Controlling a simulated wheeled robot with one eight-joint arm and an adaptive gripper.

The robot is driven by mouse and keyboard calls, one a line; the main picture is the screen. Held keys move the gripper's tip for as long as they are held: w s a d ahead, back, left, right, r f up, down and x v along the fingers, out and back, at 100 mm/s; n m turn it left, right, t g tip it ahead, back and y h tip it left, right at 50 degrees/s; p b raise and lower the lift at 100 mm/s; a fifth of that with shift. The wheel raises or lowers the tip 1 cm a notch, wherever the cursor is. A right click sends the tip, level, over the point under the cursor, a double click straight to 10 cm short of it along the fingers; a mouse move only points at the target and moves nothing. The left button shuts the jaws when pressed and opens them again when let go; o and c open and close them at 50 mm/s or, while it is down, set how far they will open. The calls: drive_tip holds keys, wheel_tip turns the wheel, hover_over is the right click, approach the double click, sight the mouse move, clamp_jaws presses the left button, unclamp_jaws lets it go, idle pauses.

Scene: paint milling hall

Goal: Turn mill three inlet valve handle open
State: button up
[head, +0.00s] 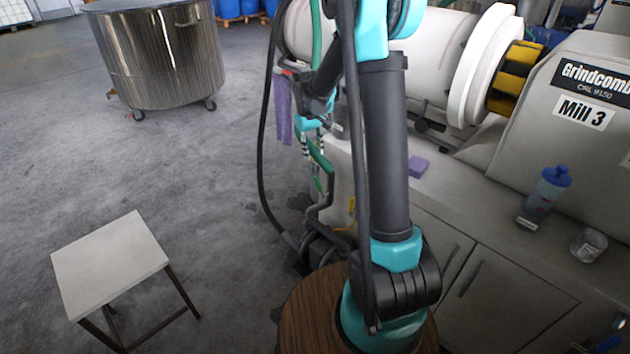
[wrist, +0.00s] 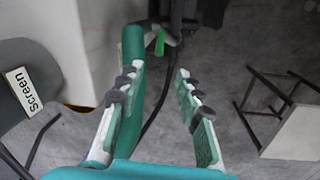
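In the wrist view, a small bright green handle (wrist: 160,43) sits on dark grey pipework, just beyond the gap between my fingertips. I take it for the inlet valve handle; its exact angle is hard to tell. A thick green hose or pipe (wrist: 132,48) stands left of it. My gripper (wrist: 158,74) is open and empty, its fingers apart and short of the handle. In the head view, my gripper (head: 314,162) hangs beside the machine labelled Mill 3 (head: 583,112), above grey piping (head: 318,212). The handle cannot be clearly told from my fingers there.
A grey part labelled Screen (wrist: 22,95) is close at left in the wrist view. A white-topped stool (head: 110,262), a steel vat (head: 165,60), a purple cloth (head: 283,112), a purple sponge (head: 418,166), a bottle (head: 543,197) and a glass jar (head: 589,245) surround me. Floor between stool and vat is clear.

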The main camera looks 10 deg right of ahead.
sight(317, 179)
drive_tip(key=f, duration=0.5)
drive_tip(key=d+f, duration=0.1)
drive_tip(key=f, duration=0.9)
drive_tip(key=shift+w+d+f, duration=0.3)
drive_tip(key=shift+w+d, duration=0.05)
drive_tip(key=shift+w, duration=0.05)
drive_tip(key=shift+c, duration=0.3)
clamp_jaws()
